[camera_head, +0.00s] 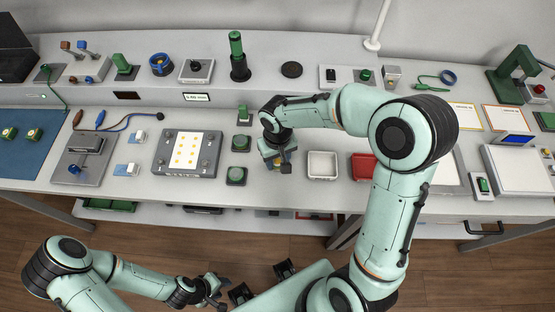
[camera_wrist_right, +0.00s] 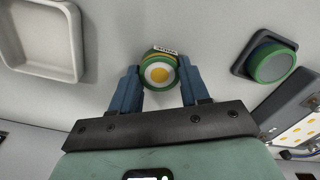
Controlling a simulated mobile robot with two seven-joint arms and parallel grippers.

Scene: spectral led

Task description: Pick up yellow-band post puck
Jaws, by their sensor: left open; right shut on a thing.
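The yellow-band post puck (camera_wrist_right: 160,70) shows in the right wrist view, round and green with a yellow band and a white top with a yellow dot. My right gripper (camera_wrist_right: 159,88) is shut on it, with one blue finger on each side. I cannot tell whether the puck touches the bench. In the head view my right gripper (camera_head: 283,162) is low over the bench, and it and the arm mostly hide the puck. My left gripper (camera_head: 218,291) is open and empty in front of the bench, over the floor.
A white tray (camera_head: 322,165) and a red tray (camera_head: 362,166) stand right of my right gripper. Green-topped pucks on grey bases (camera_head: 236,175) stand to its left, beside a grey board with yellow dots (camera_head: 186,152).

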